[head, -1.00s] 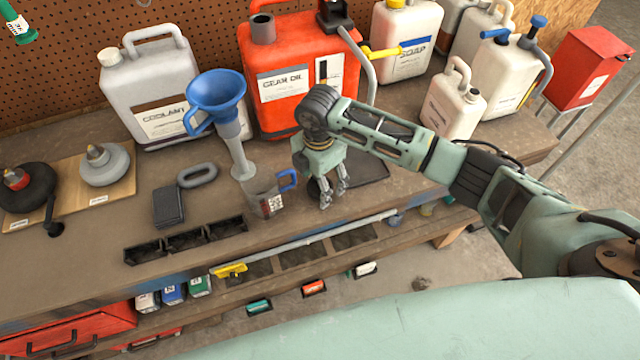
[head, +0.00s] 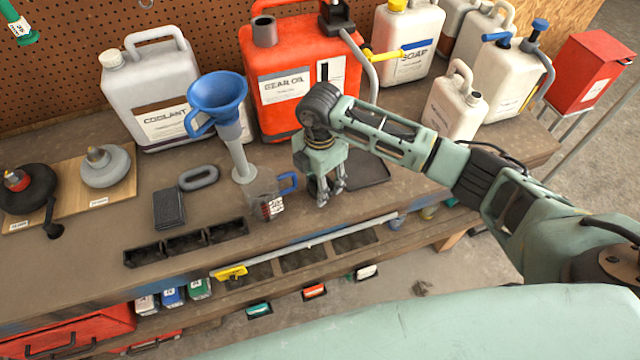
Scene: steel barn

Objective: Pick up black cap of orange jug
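The orange jug (head: 292,97), labelled gear oil, stands at the back of the bench. Its dark grey neck (head: 264,32) is at its upper left, and a black fitting (head: 336,16) with a grey tube is at its upper right. My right gripper (head: 331,194) points down in front of the jug, low over the bench. Its two fingers look apart, with nothing clearly between them. A dark rounded edge (head: 311,186) shows just behind the fingers, mostly hidden; I cannot tell whether it is the black cap. My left gripper is out of view.
A clear measuring cup (head: 266,204) with a blue handle and a blue funnel (head: 217,92) stand left of my gripper. A black tray (head: 368,172) lies right of it. A grey coolant jug (head: 150,92) and several white jugs line the back.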

